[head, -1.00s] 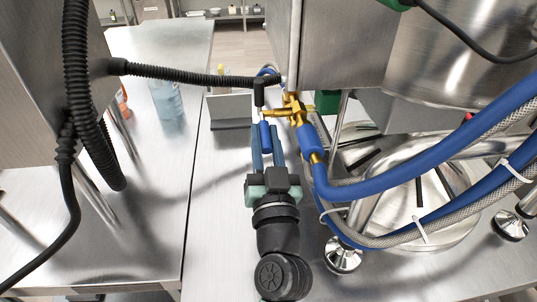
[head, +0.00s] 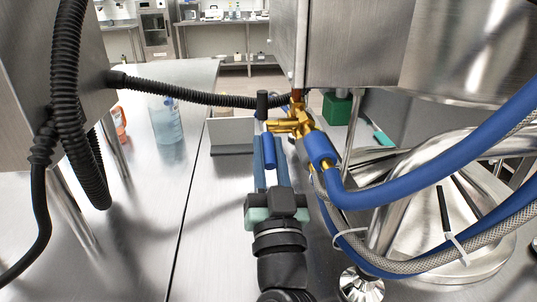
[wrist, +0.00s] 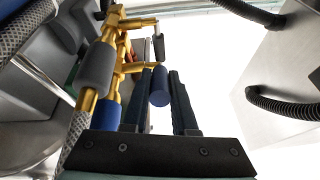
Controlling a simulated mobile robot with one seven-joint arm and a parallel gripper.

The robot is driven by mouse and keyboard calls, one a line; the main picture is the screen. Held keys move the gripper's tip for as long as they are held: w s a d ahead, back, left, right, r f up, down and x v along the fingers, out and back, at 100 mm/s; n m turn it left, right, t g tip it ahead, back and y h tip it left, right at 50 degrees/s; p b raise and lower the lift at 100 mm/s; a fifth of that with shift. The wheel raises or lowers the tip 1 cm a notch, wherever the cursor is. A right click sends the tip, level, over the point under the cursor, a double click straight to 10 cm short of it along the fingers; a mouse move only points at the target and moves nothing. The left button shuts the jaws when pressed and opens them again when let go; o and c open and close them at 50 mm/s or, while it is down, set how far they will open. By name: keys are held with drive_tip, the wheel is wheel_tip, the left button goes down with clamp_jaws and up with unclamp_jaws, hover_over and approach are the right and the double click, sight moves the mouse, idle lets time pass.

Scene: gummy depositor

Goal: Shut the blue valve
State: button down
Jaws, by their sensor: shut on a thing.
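The blue valve's handle, a short blue cylinder (head: 269,151), sticks out to the left of the brass valve body (head: 293,124) under the steel machine. In the wrist view the blue handle (wrist: 159,87) lies between my two dark fingers. My gripper (head: 269,146) is shut on this handle; it also shows in the wrist view (wrist: 160,76). A similar handle with a black grip (head: 262,104) stands just beyond it, and it also shows in the wrist view (wrist: 159,46). The fingers partly hide the handle's sides.
Thick blue hoses (head: 420,160) and braided hoses curve away to the right of the valve. A black corrugated hose (head: 190,94) crosses behind my gripper. A bluish bottle (head: 165,121) stands on the steel table at left. The tabletop left of my arm is mostly clear.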

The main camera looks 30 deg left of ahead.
drive_tip(key=c, duration=0.7)
unclamp_jaws()
drive_tip(key=b+v, duration=0.2)
drive_tip(key=v, duration=0.5)
drive_tip(key=shift+s+d+b, duration=0.15)
drive_tip(key=shift+s+b, duration=0.1)
drive_tip(key=shift+b, duration=0.05)
